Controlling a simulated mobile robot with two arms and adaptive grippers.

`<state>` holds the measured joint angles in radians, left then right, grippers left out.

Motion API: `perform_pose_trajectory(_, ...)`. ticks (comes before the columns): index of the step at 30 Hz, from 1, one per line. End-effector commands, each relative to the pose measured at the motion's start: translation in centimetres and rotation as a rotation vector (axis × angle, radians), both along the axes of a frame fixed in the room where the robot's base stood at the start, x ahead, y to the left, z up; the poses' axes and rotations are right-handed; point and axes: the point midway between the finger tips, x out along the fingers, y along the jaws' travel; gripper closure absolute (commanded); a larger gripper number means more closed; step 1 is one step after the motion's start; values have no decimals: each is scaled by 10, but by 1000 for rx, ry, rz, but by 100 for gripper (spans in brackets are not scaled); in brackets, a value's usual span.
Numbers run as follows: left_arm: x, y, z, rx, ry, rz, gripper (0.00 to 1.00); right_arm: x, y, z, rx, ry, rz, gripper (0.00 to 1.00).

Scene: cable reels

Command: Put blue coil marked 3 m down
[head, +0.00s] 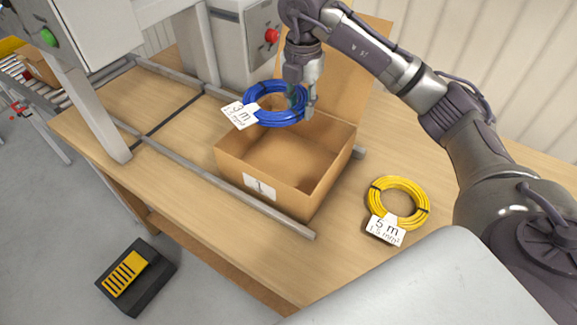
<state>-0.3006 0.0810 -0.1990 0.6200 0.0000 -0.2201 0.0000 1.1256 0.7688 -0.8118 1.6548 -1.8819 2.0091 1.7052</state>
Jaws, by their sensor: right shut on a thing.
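The blue coil (261,118) carries a white tag reading 3 m. My right gripper (303,105) is shut on the right side of its ring. It holds the coil over the back left part of an open cardboard box (265,198), tilted toward the camera. The box bears a label with a 1, and its visible inside is empty. The coil hides part of the box's rear left edge. My left gripper is not in view.
A yellow coil (414,193) tagged 5 m lies on the wooden table (356,240) right of the box. Metal rails (215,178) run along the box's left side. A machine with a red button (271,36) stands behind. A black and yellow pedal (135,277) is on the floor.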

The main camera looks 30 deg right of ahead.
Motion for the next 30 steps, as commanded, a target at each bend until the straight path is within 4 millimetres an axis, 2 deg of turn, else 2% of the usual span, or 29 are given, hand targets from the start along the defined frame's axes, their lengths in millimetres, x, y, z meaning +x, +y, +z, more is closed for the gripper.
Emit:
perform_pose_trajectory(2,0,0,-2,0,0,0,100,0,0,-8,3,2,-23,100)
perform_pose_trajectory(8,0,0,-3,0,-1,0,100,-1,0,-53,3,8,-29,100)
perform_pose_trajectory(15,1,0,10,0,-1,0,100,-1,-1,-109,1,6,-30,100)
perform_pose_trajectory(18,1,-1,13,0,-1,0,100,0,0,-127,2,3,-28,100)
perform_pose_trajectory(26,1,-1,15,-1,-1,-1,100,0,0,-146,1,2,-28,100)
perform_pose_trajectory(30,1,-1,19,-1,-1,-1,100,0,0,-165,2,3,-28,100)
